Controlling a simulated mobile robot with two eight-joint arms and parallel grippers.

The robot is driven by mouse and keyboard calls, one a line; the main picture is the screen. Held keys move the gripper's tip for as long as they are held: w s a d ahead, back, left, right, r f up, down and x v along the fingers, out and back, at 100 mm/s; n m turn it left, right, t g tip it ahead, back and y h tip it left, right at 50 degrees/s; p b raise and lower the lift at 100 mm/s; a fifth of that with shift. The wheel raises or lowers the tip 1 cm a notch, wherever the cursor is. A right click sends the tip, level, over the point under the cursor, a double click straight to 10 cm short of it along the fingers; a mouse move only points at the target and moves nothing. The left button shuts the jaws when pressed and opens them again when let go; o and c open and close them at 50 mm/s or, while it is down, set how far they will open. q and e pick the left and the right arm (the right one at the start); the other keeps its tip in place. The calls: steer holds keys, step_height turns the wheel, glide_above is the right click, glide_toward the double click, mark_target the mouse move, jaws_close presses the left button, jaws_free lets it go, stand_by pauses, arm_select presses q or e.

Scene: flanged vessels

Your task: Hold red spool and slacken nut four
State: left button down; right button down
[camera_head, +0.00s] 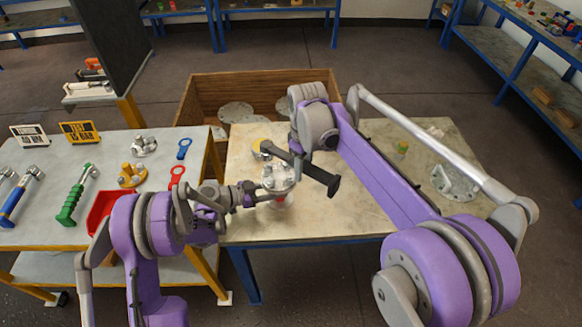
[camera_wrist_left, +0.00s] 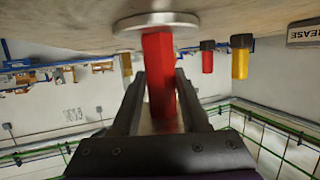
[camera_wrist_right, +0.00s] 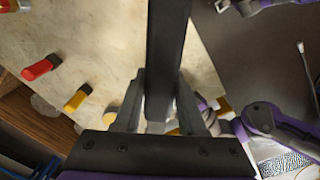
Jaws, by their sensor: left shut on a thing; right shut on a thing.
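The flanged vessel (camera_head: 279,180) stands on the table, with metal bolts or nuts around its top. Nut four cannot be singled out. The red spool (camera_head: 281,199) shows as a small red patch below the flange; in the left wrist view (camera_wrist_left: 160,75) it is a red square bar under a round metal flange (camera_wrist_left: 156,22). My left gripper (camera_wrist_left: 158,95) is shut on it from the side.
A wooden crate (camera_head: 195,98) with round flanges stands behind the table (camera_head: 330,222). Another flanged part (camera_head: 455,182) lies at the table's right. The left bench (camera_head: 40,238) holds a green-handled tool (camera_head: 76,197), a red tray (camera_head: 102,210) and a yellow flanged part (camera_head: 132,175).

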arm_select(q)
steer(key=shift+c, duration=1.7)
jaws_free()
steer(key=v, duration=1.2)
steer(key=shift+r, duration=0.1)
steer(key=shift+s, duration=0.15)
